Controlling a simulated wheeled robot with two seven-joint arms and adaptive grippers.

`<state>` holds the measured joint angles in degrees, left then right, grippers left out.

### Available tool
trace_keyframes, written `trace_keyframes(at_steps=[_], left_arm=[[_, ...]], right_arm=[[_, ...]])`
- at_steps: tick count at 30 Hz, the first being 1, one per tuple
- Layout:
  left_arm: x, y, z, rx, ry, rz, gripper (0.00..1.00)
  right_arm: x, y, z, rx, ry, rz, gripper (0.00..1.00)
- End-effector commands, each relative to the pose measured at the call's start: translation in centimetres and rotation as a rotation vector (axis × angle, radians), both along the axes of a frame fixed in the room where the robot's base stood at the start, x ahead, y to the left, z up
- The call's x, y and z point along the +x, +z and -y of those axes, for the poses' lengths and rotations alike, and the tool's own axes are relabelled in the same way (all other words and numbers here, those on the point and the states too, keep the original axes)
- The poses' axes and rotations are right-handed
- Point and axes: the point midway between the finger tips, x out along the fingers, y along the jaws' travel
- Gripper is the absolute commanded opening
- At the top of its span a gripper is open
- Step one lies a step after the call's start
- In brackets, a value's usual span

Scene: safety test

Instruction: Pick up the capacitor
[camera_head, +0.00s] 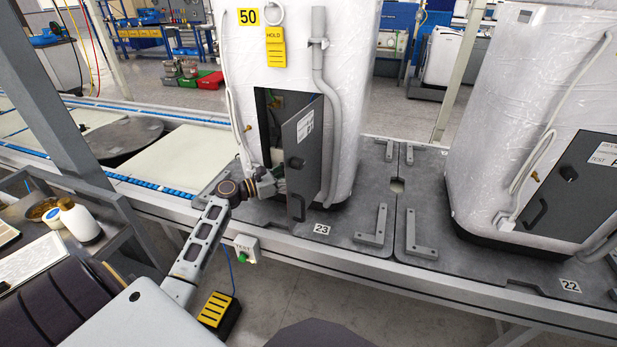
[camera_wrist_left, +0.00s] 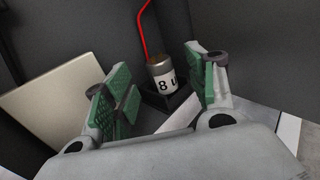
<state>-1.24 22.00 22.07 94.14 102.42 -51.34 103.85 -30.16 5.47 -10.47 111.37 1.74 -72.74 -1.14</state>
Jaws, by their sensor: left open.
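In the head view my left gripper (camera_head: 278,183) reaches into the opening of the white wrapped unit (camera_head: 290,110) numbered 50. The capacitor is hidden there. My right gripper is not in view.
The unit's dark door (camera_head: 301,150) stands open just right of my gripper. A pale panel (camera_wrist_left: 50,105) leans at the left inside the compartment. A second wrapped unit (camera_head: 500,120) stands at the right. A cart with bottles (camera_head: 80,220) is at the left.

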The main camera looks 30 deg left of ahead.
Motion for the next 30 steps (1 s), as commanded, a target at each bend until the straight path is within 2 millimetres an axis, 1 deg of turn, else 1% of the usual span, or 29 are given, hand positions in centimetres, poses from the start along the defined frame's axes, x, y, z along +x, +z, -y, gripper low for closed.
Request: trace_keyframes(at_steps=[5,9,14,26,29,30], left_arm=[[1.7,-0.1,0.8,-0.001,-0.002,0.002,0.57],[2.6,-0.1,1.3,-0.001,0.0,0.0,0.57],[2.9,-0.1,1.6,-0.001,0.0,-0.001,0.57],[2.9,-0.1,1.6,0.0,0.0,0.0,0.57],[2.9,-0.1,1.6,0.0,0.0,0.0,0.47],[2.9,-0.1,1.6,0.0,0.0,0.0,0.41]], right_arm=[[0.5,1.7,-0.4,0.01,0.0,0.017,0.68],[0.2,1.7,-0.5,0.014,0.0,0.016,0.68],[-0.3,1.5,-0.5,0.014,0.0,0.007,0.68],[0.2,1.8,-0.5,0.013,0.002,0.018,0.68],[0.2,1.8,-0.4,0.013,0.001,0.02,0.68],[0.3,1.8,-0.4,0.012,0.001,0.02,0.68]])
